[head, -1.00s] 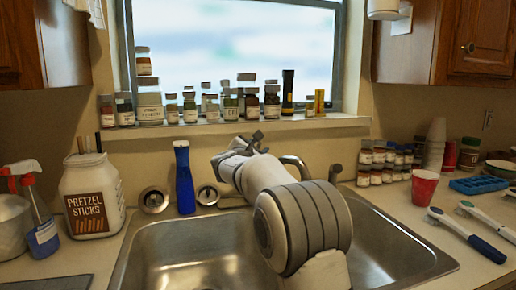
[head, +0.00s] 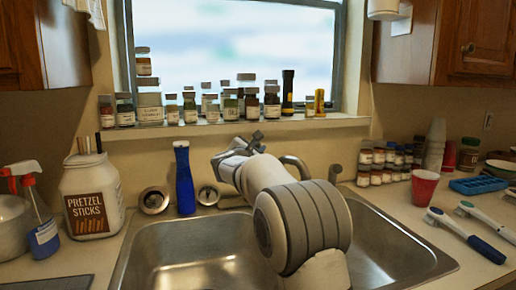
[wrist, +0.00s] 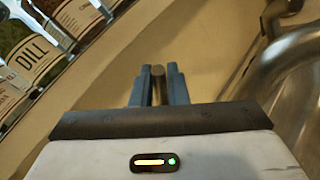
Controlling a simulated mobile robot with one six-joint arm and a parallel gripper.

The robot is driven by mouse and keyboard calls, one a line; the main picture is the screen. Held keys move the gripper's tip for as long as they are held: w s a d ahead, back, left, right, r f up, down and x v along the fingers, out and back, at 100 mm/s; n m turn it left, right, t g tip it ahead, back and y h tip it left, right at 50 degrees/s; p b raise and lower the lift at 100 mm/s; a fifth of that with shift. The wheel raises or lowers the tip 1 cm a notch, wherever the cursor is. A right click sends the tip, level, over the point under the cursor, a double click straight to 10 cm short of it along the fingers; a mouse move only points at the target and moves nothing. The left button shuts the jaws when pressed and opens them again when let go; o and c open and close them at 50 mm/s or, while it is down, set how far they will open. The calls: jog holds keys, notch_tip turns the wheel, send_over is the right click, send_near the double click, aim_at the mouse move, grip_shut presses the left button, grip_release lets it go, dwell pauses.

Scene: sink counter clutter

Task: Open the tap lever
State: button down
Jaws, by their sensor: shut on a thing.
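My gripper (wrist: 158,92) is shut on the tap lever (wrist: 158,72), a thin brownish metal rod whose end shows between the two blue-grey fingers in the wrist view. In the head view my gripper (head: 254,141) is just below the window sill, behind the sink. The tap's curved metal spout (head: 297,163) shows just right of my arm, and large at the right of the wrist view (wrist: 283,65). The tap's base and most of the lever are hidden behind my arm in the head view.
Several spice jars (head: 190,107) line the window sill (head: 240,128) close above my gripper. The sink (head: 180,245) lies below. A red cup (head: 424,188) and brushes are on the right counter.

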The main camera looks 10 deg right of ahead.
jog(key=shift+w+r+p, duration=0.2)
jog(key=shift+r+p, duration=0.3)
jog(key=shift+p, duration=0.75)
jog(key=p, duration=0.1)
jog(key=n+g+p, duration=0.1)
jog(key=shift+w+a+r+p, duration=0.1)
jog(key=shift+w+r+p, duration=0.05)
jog(key=shift+w+p, duration=0.15)
jog(key=p, duration=0.3)
jog(key=w+n+g+p, duration=0.1)
jog(key=p, duration=0.3)
jog(key=w+n+y+p, duration=0.1)
jog(key=p, duration=0.3)
jog(key=shift+a+r+g, duration=0.3)
jog(key=shift+r+g, duration=0.05)
jog(key=shift+g, duration=0.05)
jog(key=shift+w+f+p, duration=0.1)
jog(key=shift+f+p, duration=0.2)
jog(key=c, duration=1.4)
grip_release()
